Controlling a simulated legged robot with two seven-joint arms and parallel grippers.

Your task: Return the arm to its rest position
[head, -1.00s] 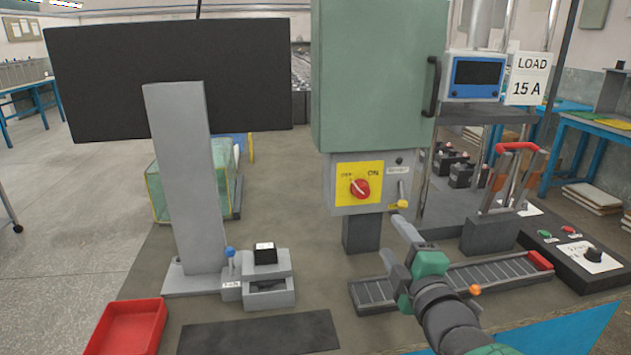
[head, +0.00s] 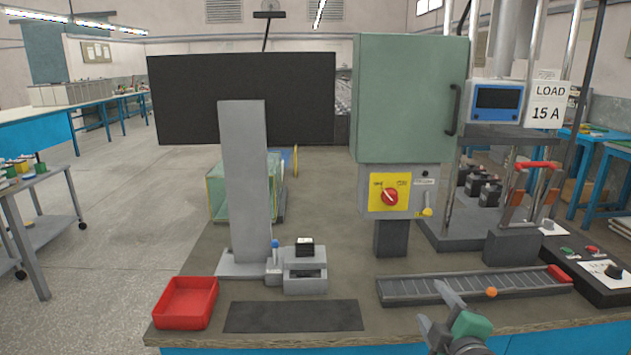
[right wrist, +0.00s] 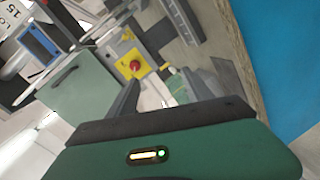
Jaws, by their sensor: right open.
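My right gripper (head: 436,306) is at the bottom of the head view, in front of the roller track (head: 470,286) and below the switch panel (head: 400,192). Its fingers are apart with nothing between them. The right wrist view also shows the open gripper (right wrist: 162,90), with the panel's red knob (right wrist: 135,65) and the green cabinet (right wrist: 85,92) beyond the fingers. My left gripper is not in view.
A red tray (head: 186,303), a dark mat (head: 292,316) and a grey fixture holding a black block (head: 305,247) are on the bench at left. A black control box (head: 600,275) is at right. The bench front between mat and track is clear.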

